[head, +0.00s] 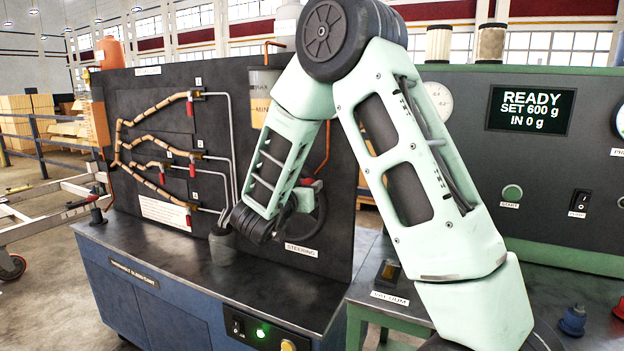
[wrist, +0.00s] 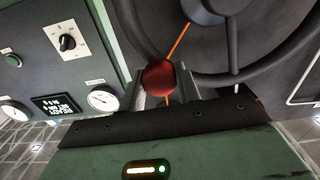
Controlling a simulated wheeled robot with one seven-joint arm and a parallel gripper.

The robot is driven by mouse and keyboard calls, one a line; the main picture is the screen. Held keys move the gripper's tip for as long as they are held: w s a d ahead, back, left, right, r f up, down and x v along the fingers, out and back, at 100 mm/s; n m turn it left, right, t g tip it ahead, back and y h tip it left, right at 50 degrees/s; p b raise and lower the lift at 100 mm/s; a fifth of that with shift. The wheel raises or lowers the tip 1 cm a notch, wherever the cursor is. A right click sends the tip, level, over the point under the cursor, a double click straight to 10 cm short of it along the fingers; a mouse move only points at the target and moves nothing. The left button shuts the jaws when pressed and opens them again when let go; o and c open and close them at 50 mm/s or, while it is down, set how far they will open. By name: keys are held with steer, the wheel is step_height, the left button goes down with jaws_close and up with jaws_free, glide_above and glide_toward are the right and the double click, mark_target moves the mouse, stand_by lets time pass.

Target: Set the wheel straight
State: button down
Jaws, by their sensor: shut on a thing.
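The black steering wheel (head: 322,215) is on the dark upright panel above the "STEERING" label (head: 301,249). My arm hides much of it in the head view. In the wrist view its rim (wrist: 225,80) curves across the top right, with the hub (wrist: 228,6) at the top edge. My gripper (wrist: 160,92) is shut on a round red knob (wrist: 159,76) at the rim. An orange line (wrist: 179,42) runs behind the knob. Whether the wheel is straight I cannot tell.
Left of the wheel, the panel carries branching tan hoses (head: 150,178) with red tags. A grey cup-like piece (head: 222,246) stands on the dark worktop (head: 180,262). At right is a green-framed bench with a display (head: 531,110) reading READY, SET 600 g, IN 0 g.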

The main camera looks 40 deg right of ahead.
steer(key=w+a+r+n+p, duration=0.3)
steer(key=w+n+p, duration=0.5)
steer(key=p, duration=0.7)
steer(key=shift+w+r+n, duration=0.3)
steer(key=shift+r+n, duration=0.3)
steer(key=shift+n, duration=0.5)
steer(key=c, duration=1)
jaws_free()
steer(key=b+v, duration=0.4)
steer(key=v, duration=1.3)
steer(key=shift+a+b, duration=0.15)
steer(key=shift+b, duration=0.15)
